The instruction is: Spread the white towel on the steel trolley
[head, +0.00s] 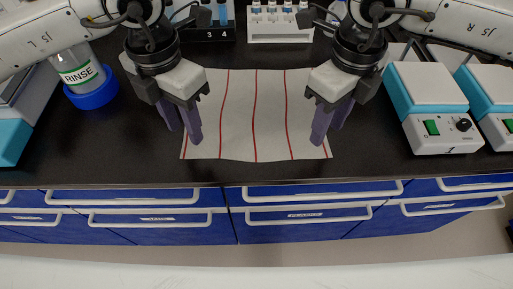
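The white towel (240,110) with several thin red stripes lies flat on the black bench top, with its front edge slightly wavy. My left gripper (182,132) is over the towel's left side, with its purple fingers apart and pointing down. My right gripper (328,132) is over the towel's right side, with its purple fingers also apart. I cannot tell how far the fingertips are above the cloth. Neither gripper visibly holds anything. The grippers hide parts of the towel's side edges. No steel trolley is in view.
A bottle marked RINSE (78,68) in a blue holder stands left. Two white-and-teal hotplates, one nearer (425,85) and one at the edge (492,85), stand right. A white tube rack (280,28) and a dark rack (208,32) are behind. Blue drawers (300,225) line the bench front.

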